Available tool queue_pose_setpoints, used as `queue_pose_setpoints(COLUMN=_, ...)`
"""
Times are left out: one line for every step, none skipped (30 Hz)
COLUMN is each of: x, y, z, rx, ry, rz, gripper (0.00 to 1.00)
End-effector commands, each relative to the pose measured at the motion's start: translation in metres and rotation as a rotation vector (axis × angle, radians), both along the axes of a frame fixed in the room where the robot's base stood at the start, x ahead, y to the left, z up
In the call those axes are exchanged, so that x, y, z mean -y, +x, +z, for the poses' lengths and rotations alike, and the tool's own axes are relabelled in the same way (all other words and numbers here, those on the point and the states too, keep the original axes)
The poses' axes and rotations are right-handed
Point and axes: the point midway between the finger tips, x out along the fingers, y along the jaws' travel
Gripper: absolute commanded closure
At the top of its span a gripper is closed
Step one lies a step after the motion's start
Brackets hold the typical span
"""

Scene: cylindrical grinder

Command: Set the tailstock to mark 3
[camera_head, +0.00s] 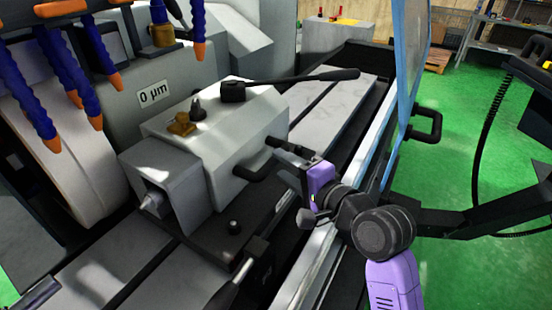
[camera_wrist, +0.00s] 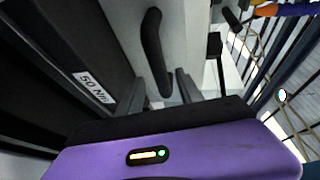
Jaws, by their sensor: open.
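The tailstock (camera_head: 215,150) is a pale grey block on the machine's table in the head view, with a long black lever (camera_head: 300,82) on top. A curved black handle (camera_head: 255,174) sticks out of its right side; it also shows in the wrist view (camera_wrist: 154,45). My gripper (camera_head: 285,158) is at that side of the tailstock, close to the handle. In the wrist view the fingers (camera_wrist: 163,92) are open, with the handle's lower end seen between them; I cannot tell whether they touch it. No numbered mark for the tailstock is readable.
Blue coolant hoses (camera_head: 70,75) hang over the grinding wheel (camera_head: 50,150) at left. A clear guard (camera_head: 408,60) with a black handle (camera_head: 428,125) stands right of the table. Green floor (camera_head: 465,150) lies beyond.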

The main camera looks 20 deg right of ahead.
Motion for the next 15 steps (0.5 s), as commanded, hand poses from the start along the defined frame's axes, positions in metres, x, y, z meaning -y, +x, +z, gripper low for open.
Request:
queue_pose_setpoints(x=-0.003, y=0.008, z=0.000, rx=0.001, ry=0.001, rz=0.002, gripper=0.57)
queue_pose_setpoints(x=-0.004, y=0.012, z=-0.001, rx=0.000, ry=-0.001, rz=0.002, gripper=0.57)
queue_pose_setpoints(x=-0.005, y=0.017, z=-0.002, rx=0.001, ry=0.000, rz=0.002, gripper=0.57)
queue_pose_setpoints(x=-0.006, y=0.021, z=-0.003, rx=0.000, ry=-0.001, rz=0.001, gripper=0.57)
queue_pose_setpoints(x=-0.006, y=0.024, z=-0.004, rx=0.000, ry=-0.001, rz=0.001, gripper=0.57)
queue_pose_setpoints(x=-0.007, y=0.028, z=-0.004, rx=0.001, ry=-0.002, rz=0.000, gripper=0.57)
queue_pose_setpoints(x=-0.007, y=0.030, z=-0.005, rx=0.000, ry=-0.002, rz=0.000, gripper=0.57)
queue_pose_setpoints(x=-0.008, y=0.032, z=-0.005, rx=0.000, ry=-0.002, rz=0.000, gripper=0.57)
queue_pose_setpoints(x=-0.008, y=0.034, z=-0.006, rx=0.001, ry=-0.002, rz=0.000, gripper=0.57)
queue_pose_setpoints(x=-0.009, y=0.035, z=-0.006, rx=0.001, ry=-0.002, rz=0.000, gripper=0.57)
queue_pose_setpoints(x=-0.009, y=0.036, z=-0.006, rx=0.001, ry=-0.002, rz=0.000, gripper=0.57)
queue_pose_setpoints(x=-0.009, y=0.037, z=-0.007, rx=0.000, ry=-0.002, rz=0.000, gripper=0.57)
queue_pose_setpoints(x=-0.009, y=0.037, z=-0.007, rx=0.000, ry=-0.002, rz=0.000, gripper=0.57)
queue_pose_setpoints(x=-0.009, y=0.037, z=-0.007, rx=0.000, ry=-0.002, rz=0.000, gripper=0.57)
queue_pose_setpoints(x=-0.009, y=0.037, z=-0.007, rx=0.002, ry=-0.002, rz=-0.001, gripper=0.57)
